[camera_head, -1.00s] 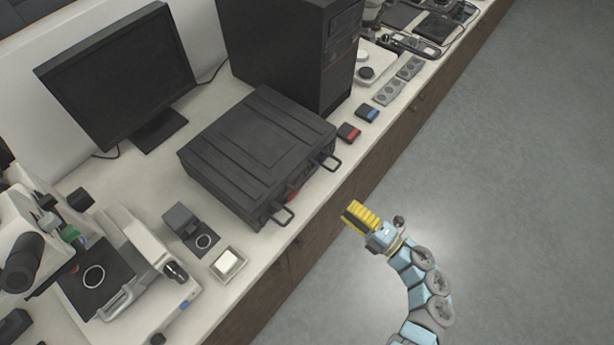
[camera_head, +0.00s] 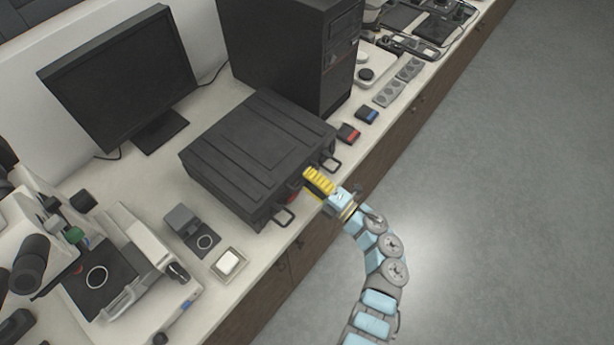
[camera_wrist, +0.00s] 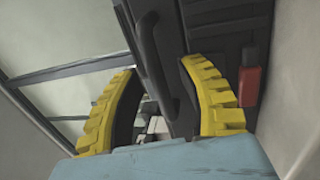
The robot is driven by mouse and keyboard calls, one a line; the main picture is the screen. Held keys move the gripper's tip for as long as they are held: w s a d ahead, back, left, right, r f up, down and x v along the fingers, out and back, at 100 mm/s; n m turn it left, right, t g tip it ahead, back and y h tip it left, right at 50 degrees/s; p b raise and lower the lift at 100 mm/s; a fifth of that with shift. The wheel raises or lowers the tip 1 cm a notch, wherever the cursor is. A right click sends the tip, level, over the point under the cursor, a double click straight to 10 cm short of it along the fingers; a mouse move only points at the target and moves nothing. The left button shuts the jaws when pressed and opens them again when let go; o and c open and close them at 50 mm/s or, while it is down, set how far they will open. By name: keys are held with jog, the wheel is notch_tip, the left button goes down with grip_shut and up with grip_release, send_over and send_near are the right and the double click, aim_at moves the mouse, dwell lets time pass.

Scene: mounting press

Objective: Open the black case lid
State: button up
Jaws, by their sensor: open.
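The black case (camera_head: 262,150) lies on the white bench with its ribbed lid shut. Two handles stick out at its front, the near one (camera_head: 283,216) and the far one (camera_head: 330,164). My gripper (camera_head: 306,178) has yellow ribbed fingers and is at the case's front side, between these two handles. In the wrist view my gripper (camera_wrist: 165,95) is open, and a dark handle (camera_wrist: 163,65) of the case shows beyond and between the fingers. I cannot tell whether they touch it. A red part (camera_wrist: 249,87) on the case front is right of the fingers.
A black computer tower (camera_head: 290,50) stands right behind the case, and a monitor (camera_head: 120,75) is at the back left. A red-topped block (camera_head: 348,134) and a blue-topped block (camera_head: 367,114) lie right of the case. A microscope (camera_head: 35,250) is at left. The floor in front is clear.

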grip_shut()
jog(key=shift+r, duration=0.15)
